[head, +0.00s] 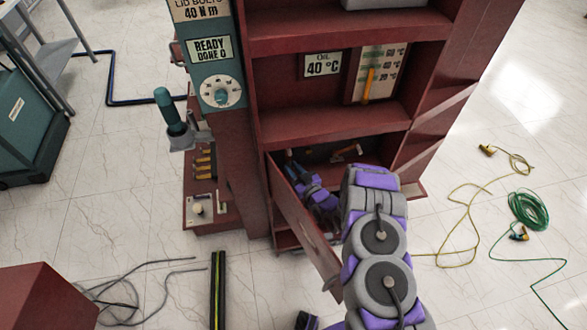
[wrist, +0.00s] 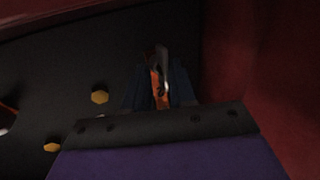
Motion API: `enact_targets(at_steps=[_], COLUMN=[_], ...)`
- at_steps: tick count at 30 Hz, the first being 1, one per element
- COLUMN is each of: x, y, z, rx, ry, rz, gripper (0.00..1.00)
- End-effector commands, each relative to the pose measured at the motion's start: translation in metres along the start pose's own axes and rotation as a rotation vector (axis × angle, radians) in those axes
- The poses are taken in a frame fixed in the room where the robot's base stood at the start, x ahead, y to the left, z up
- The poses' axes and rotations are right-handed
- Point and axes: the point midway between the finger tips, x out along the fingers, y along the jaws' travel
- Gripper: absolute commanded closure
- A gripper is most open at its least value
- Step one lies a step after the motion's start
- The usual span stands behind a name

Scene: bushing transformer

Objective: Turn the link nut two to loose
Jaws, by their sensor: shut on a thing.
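My gripper (wrist: 160,92) is shut on an orange and grey metal piece (wrist: 160,72) inside a dark compartment. I cannot tell whether this piece is link nut two, since the fingers hide much of it. Two yellow hex heads (wrist: 100,97) and (wrist: 52,147) sit on the dark panel to the left of the fingers. In the head view, my gripper (head: 294,172) reaches into the lower compartment of the red cabinet (head: 330,125), and its tips are in shadow. An orange-ended link (head: 346,153) shows to its right.
An open red door (head: 300,225) hangs left of my arm. A red wall (wrist: 270,70) stands close on the right in the wrist view. A dial (head: 220,93) is at the upper left. A yellow cable (head: 470,200) and green cable (head: 528,210) lie on the floor.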

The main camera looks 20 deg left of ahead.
Motion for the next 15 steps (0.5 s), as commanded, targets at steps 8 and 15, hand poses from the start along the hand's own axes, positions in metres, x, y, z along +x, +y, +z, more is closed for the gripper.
enact_targets(at_steps=[8,15], x=[0.0009,0.0013], y=[-0.0022,-0.0028], z=[-0.0027,-0.0015], rx=[-0.086,-0.088], ry=[-0.036,-0.035], rz=[-0.005,-0.006], gripper=[1.0,1.0])
